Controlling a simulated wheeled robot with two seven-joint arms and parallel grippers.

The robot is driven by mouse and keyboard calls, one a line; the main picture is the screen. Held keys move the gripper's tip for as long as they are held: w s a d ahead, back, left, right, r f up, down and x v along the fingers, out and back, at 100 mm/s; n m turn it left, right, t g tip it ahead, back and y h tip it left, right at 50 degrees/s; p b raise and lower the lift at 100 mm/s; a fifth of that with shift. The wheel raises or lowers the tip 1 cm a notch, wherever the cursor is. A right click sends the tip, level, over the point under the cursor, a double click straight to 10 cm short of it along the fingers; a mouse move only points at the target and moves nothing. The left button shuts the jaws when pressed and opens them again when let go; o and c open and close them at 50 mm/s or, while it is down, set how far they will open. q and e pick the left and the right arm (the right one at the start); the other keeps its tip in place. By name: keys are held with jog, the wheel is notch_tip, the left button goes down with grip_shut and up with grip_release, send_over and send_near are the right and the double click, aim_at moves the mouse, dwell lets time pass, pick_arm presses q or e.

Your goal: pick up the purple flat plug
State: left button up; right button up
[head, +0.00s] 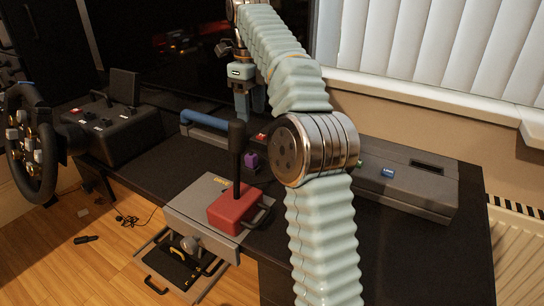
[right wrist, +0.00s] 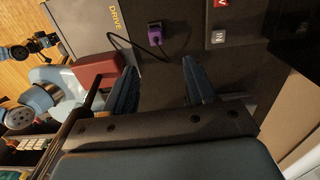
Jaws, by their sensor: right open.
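The purple flat plug (head: 250,161) lies on the dark desk, just right of the black lever on the red block. In the right wrist view the purple plug (right wrist: 155,32) has a dark cable curving off to its left. My right gripper (head: 250,114) is above the desk, behind and above the plug in the head view. In the right wrist view its two fingers (right wrist: 160,78) are apart with nothing between them, and the plug shows beyond the fingertips. My left gripper does not show in the head view.
The red block (head: 232,208) with its upright lever stands on a grey drawer unit (head: 188,208). A long grey box (head: 405,178) with a blue IN label is on the right. A blue bar (head: 205,120) lies behind. A steering wheel (head: 50,165) is at left.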

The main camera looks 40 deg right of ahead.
jog(key=b, duration=0.2)
send_over(251, 155)
jog(key=d, duration=0.1)
notch_tip(251, 155, down, 7)
jog(key=shift+f, duration=0.15)
jog(key=shift+a+f+b, duration=0.25)
jog(key=shift+f+b, duration=0.1)
jog(key=shift+f, duration=1.2)
jog(key=shift+a+f+b, duration=0.2)
jog(key=shift+f+b, duration=0.1)
jog(key=shift+f, duration=1.25)
jog(key=shift+w, duration=0.1)
grip_shut()
jog(key=shift+r, duration=0.1)
